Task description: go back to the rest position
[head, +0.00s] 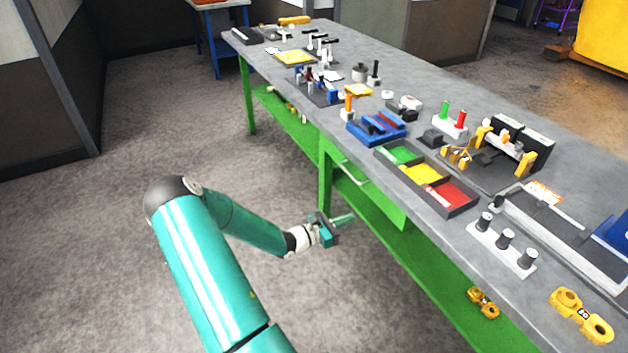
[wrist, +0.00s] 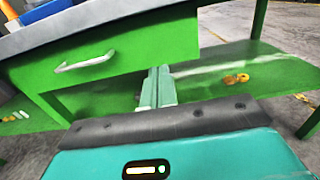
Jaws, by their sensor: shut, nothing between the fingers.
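My gripper (head: 343,219) is at the end of my teal arm, in front of the long green workbench (head: 408,234) and below the level of its grey top. In the wrist view my gripper (wrist: 158,72) shows its two teal fingers together with nothing between them. I cannot tell the exact gap between fingertips and bench.
The bench top holds a tray of green, yellow and red bins (head: 427,177), a blue fixture (head: 377,127) and a white block with dark knobs (head: 502,249). Yellow castings (head: 482,303) lie on the lower shelf. The floor (head: 90,250) left of my arm is clear.

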